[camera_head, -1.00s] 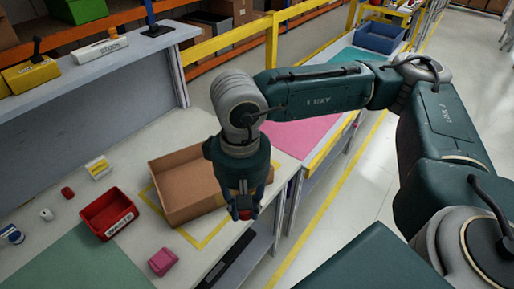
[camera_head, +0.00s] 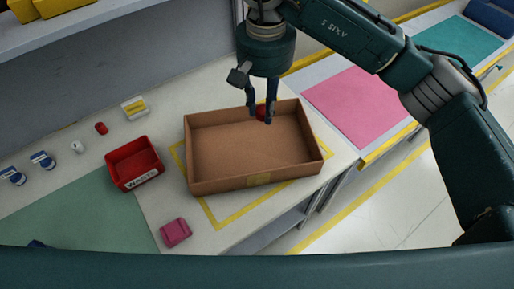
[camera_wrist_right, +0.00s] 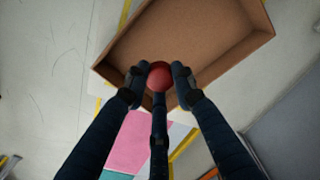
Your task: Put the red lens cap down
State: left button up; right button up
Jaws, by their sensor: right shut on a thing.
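My right gripper (camera_head: 261,114) is shut on the red lens cap (camera_head: 261,112). In the head view it hangs in front of the far side of the open cardboard box (camera_head: 221,185), towards the right. The wrist view shows the round red cap (camera_wrist_right: 160,75) between the fingertips of the right gripper (camera_wrist_right: 158,83), overlapping the box's edge (camera_wrist_right: 222,76). How high the cap is above the box is hard to tell. The visible box floor looks empty. My left gripper is not recognisable in either view.
A red bin (camera_head: 133,164) labelled WASTE stands left of the box, and a pink block (camera_head: 175,232) lies in front. Small parts (camera_head: 43,160), a red piece (camera_head: 101,128) and a yellow-white item (camera_head: 135,107) lie at the left. A green mat (camera_head: 90,215) is bare in its visible middle.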

jog(key=p, duration=0.3)
send_over(262, 157)
notch_tip(262, 157, down, 9)
notch_tip(262, 157, down, 3)
jog(key=shift+f, duration=0.8)
notch_tip(262, 157, down, 4)
jog(key=shift+r+p, duration=0.1)
jog(key=shift+p, duration=0.7)
pick_arm(q)
jog(key=r, duration=0.1)
jog(key=w+r, duration=0.1)
jog(key=r, duration=0.3)
jog(key=shift+w+d, duration=0.3)
jog(key=shift+w, duration=0.05)
jog(key=shift+f+b, duration=0.65)
jog(key=shift+b, duration=0.15)
pick_arm(e)
jog(key=shift+d+f, duration=0.1)
jog(key=shift+f, duration=0.45)
jog(key=o, duration=1.1)
jog(key=shift+r, duration=0.1)
pick_arm(q)
jog(key=shift+w, duration=0.1)
